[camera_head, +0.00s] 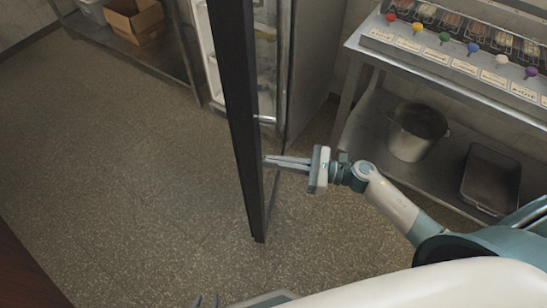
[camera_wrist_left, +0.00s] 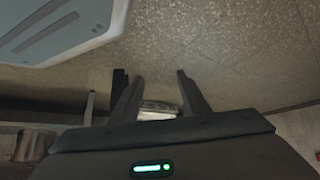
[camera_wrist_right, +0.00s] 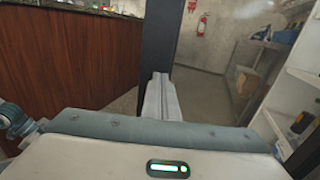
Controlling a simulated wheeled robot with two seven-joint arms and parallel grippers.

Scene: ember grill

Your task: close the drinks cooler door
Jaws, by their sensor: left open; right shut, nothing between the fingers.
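The drinks cooler door (camera_head: 240,110) stands open, seen nearly edge-on, with a dark frame and a glass pane. The cooler (camera_head: 312,65) is behind it, its pale interior (camera_head: 207,60) showing left of the door. My right gripper (camera_head: 267,161) is shut and empty, its tips at the right side of the door near the lower frame; I cannot tell if they touch. In the right wrist view its fingers (camera_wrist_right: 162,78) point at the dark door edge (camera_wrist_right: 158,40). My left gripper (camera_head: 206,301) is open and empty at the bottom edge, away from the door; its fingers show in the left wrist view (camera_wrist_left: 153,82).
A steel table (camera_head: 352,45) on the right carries skewers and coloured knobs, with a pot (camera_head: 416,130) and a dark tray (camera_head: 490,178) on its lower shelf. A cardboard box (camera_head: 134,18) sits on a shelf at the upper left. The floor left of the door is clear.

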